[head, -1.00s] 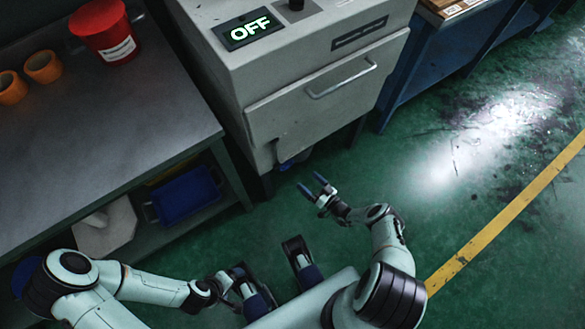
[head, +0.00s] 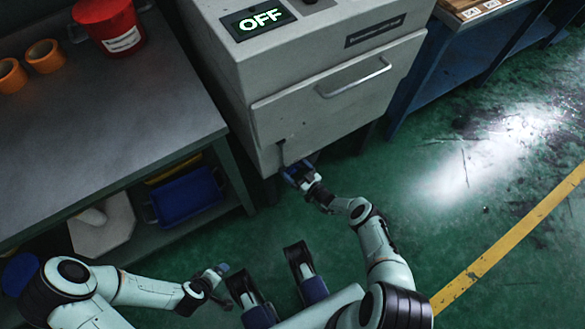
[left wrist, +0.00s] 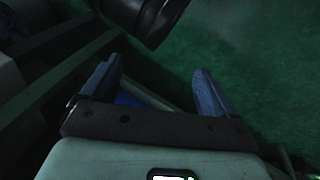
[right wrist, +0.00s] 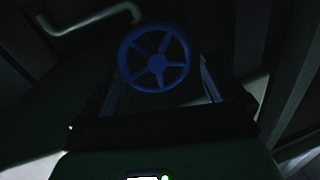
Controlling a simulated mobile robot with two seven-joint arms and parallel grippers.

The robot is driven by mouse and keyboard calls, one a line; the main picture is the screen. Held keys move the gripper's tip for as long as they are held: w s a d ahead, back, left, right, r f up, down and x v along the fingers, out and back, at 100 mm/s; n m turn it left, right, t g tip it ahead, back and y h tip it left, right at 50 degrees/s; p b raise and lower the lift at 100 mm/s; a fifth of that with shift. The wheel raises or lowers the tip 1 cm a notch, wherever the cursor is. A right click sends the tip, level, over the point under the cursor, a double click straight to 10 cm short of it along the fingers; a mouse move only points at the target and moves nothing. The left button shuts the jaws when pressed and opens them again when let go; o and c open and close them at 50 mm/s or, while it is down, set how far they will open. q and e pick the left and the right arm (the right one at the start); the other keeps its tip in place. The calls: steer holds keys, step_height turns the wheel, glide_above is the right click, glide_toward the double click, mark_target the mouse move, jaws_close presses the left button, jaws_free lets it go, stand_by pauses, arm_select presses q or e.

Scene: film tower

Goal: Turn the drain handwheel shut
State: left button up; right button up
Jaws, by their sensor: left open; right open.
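The drain handwheel (right wrist: 156,63) is a blue spoked wheel, seen face-on in the right wrist view. My right gripper (right wrist: 160,82) is open, with one finger on each side of the wheel's lower part. I cannot tell whether the fingers touch the rim. In the head view my right gripper (head: 298,174) is at the lower front edge of the grey machine (head: 340,108), and I cannot tell the wheel from the blue fingertips there. My left gripper (head: 222,270) is open and empty, low at the front; it also shows in the left wrist view (left wrist: 155,86).
A pale pipe (right wrist: 95,20) runs beside the wheel. Green floor is clear to the right.

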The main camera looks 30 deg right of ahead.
steer(key=shift+w+a, duration=0.15)
steer(key=shift+w, duration=0.4)
arm_select(q)
steer(key=shift+w+a+f, duration=0.2)
steer(key=shift+w, duration=0.15)
arm_select(e)
steer(key=c, duration=0.9)
steer(key=shift+d+f+m+b, duration=0.2)
steer(key=shift+m+b, duration=0.4)
steer(key=shift+m, duration=0.4)
steer(key=m+b, duration=0.1)
steer(key=m, duration=0.1)
steer(key=shift+d+f+m+t, duration=0.1)
steer(key=shift+m+t, duration=0.2)
steer(key=shift+t, duration=0.1)
steer(key=shift+m, duration=0.7)
arm_select(q)
steer(key=shift+g, duration=0.3)
steer(key=f, duration=0.1)
steer(key=s+f, duration=0.1)
steer(key=a+f, duration=0.1)
steer(key=shift+s+f, duration=0.25)
steer(key=shift+s, duration=0.15)
